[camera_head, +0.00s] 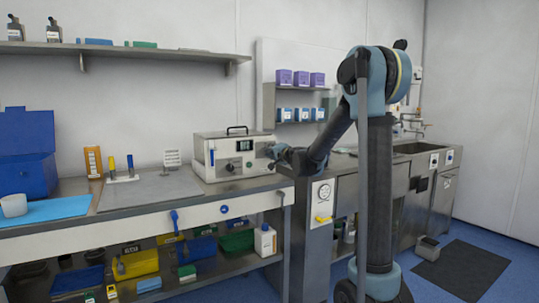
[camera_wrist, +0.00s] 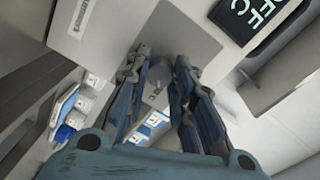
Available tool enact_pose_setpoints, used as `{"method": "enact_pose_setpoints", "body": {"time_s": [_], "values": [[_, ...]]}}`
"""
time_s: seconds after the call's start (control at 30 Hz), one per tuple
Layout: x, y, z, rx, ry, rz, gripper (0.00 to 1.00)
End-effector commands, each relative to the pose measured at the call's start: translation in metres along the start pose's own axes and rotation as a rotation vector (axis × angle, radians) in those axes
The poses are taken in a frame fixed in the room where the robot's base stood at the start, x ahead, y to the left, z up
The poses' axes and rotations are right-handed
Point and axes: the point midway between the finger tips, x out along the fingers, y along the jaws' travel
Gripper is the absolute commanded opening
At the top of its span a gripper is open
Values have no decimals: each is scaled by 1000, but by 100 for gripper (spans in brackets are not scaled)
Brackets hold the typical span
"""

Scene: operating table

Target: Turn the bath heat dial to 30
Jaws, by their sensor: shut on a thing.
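The bath (camera_head: 203,160) is a pale metal box with a lid handle on the back bench. In the wrist view the display (camera_wrist: 250,14) reads OFF in pale letters, upside down or tilted. My gripper (camera_head: 273,153) is at the right part of the bath's front. In the wrist view my gripper (camera_wrist: 162,62) has its two fingers on either side of a small grey part, seemingly the heat dial (camera_wrist: 156,90), and is shut on it. The fingers hide most of the dial, and its setting cannot be read.
Purple and blue boxes stand on shelves behind my arm. A sink (camera_head: 418,147) is at the right.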

Motion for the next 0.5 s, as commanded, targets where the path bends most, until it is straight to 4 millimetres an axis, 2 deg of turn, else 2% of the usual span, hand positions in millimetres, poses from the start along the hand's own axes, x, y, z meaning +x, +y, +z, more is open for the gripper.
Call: {"method": "enact_pose_setpoints", "body": {"time_s": [0.03,0.5], "values": [[-1,2,-5,11,9,4,0],[-1,3,-5,52,9,5,0]]}}
